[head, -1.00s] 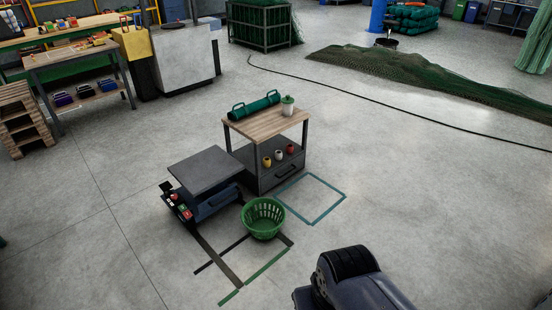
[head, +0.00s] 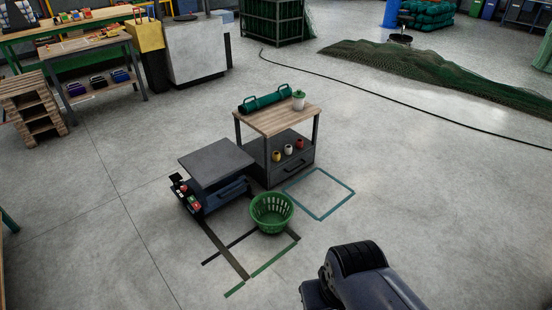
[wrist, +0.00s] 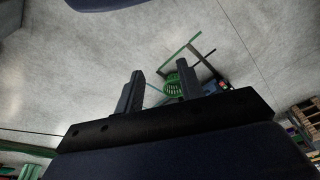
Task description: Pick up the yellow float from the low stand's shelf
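The yellow float (head: 276,155) sits on the shelf of the low stand (head: 242,137), which has a wooden top. It is the leftmost in a row with a white float (head: 288,149) and a red float (head: 300,143). In the wrist view my gripper (wrist: 160,68) is open, with two dark fingers apart and nothing held between them. It is well away from the stand, and the yellow float cannot be made out in the wrist view. In the head view part of my arm shows at the lower right, but the fingers do not.
A green basket (head: 271,212) stands on the floor in front of the stand, beside a low grey-topped unit (head: 214,162). A green roll (head: 266,98) and a lidded jar (head: 298,100) are on the stand's top. Open floor (head: 430,200) lies right of the stand.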

